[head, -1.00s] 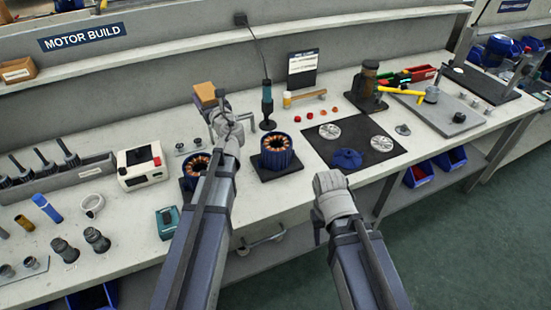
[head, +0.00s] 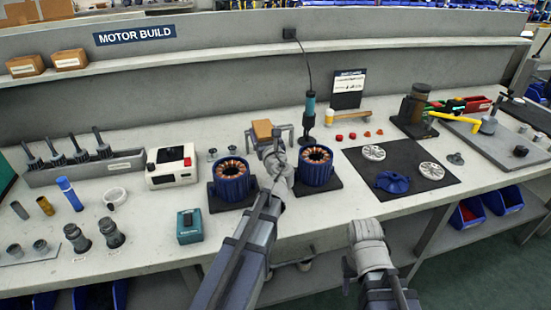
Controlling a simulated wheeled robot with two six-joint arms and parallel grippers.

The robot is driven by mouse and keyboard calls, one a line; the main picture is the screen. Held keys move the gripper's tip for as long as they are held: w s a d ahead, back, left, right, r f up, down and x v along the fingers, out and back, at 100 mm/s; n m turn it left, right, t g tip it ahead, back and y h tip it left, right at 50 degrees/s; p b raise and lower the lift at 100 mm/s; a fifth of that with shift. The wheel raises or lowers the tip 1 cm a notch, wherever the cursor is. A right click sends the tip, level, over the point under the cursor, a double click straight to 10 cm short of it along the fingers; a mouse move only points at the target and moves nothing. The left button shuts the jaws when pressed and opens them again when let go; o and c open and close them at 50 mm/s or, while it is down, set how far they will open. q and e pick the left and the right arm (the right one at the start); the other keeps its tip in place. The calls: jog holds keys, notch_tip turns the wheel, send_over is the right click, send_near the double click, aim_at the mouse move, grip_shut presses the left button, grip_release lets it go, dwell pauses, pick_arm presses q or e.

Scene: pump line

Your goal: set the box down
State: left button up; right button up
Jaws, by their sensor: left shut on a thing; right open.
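The box (head: 262,129) is a small brown cardboard block in the middle of the head view. It shows just beyond my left gripper (head: 268,143), above the bench between the two blue motor stators. My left gripper is shut on the box; the arm and wrist hide its lower part, and I cannot tell whether it touches the bench. My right gripper (head: 352,262) is low in front of the bench's front edge, away from the box. It is mostly hidden behind its own wrist.
Blue stators stand left (head: 232,178) and right (head: 315,164) of the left gripper. A hanging screwdriver (head: 309,112) is behind. A black mat (head: 440,183) with parts lies to the right. Two brown boxes (head: 25,66) (head: 69,59) sit on the upper shelf (head: 200,57) at far left.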

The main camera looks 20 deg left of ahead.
pick_arm(q)
jog(key=shift+f+b, duration=3.35)
jog(key=shift+f, duration=0.55)
jog(key=shift+f, duration=0.25)
jog(key=o, duration=1.5)
jog(key=shift+r, duration=0.1)
jog(key=shift+r, duration=0.1)
jog(key=shift+s+r, duration=0.1)
jog(key=shift+r, duration=0.05)
jog(key=v, duration=1.1)
jog(key=shift+s+d, duration=0.2)
jog(key=shift+d, duration=0.15)
